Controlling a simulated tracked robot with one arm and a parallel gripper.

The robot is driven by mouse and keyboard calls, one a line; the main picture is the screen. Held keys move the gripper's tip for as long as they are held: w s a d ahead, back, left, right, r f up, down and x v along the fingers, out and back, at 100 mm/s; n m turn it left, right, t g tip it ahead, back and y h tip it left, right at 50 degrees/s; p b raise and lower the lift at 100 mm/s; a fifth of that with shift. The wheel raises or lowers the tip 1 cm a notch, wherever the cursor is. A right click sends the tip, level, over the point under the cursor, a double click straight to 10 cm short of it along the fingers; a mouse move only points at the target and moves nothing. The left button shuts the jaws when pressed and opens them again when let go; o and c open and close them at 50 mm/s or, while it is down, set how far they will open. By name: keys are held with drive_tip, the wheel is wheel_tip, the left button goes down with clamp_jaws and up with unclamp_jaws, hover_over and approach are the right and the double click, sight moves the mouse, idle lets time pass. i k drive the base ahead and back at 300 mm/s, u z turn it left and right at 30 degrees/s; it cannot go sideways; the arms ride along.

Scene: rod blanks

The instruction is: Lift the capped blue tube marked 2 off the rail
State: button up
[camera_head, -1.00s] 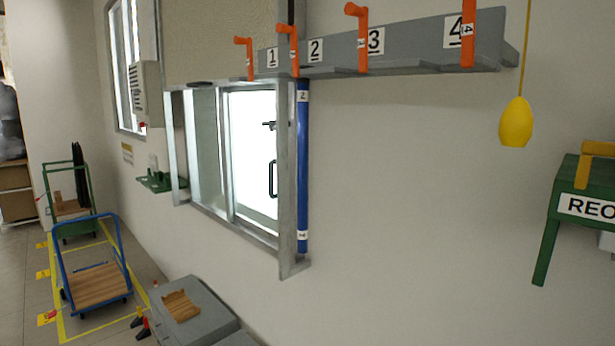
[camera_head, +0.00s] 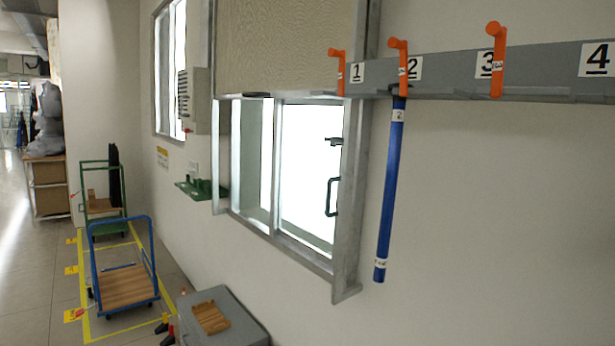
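The blue tube (camera_head: 391,185) hangs below the grey rail (camera_head: 550,70) at the place marked 2 (camera_head: 411,68). It has a white label near its top that appears to read 2, and another white label near its lower end. An orange hooked handle (camera_head: 398,66) stands in front of the rail right above the tube. I cannot tell whether it is joined to the tube. The tube's top meets the rail's underside, and its lower end hangs free before the wall. My gripper is not in view.
More orange handles stand at places 1 (camera_head: 336,72) and 3 (camera_head: 496,60). A metal window frame (camera_head: 352,200) is just left of the tube. A grey box (camera_head: 245,325) stands below, and a blue trolley (camera_head: 125,270) at left. The wall right of the tube is bare.

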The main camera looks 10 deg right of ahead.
sight(392, 168)
drive_tip(key=u, duration=0.15)
drive_tip(key=i, duration=1.15)
drive_tip(key=z, duration=0.55)
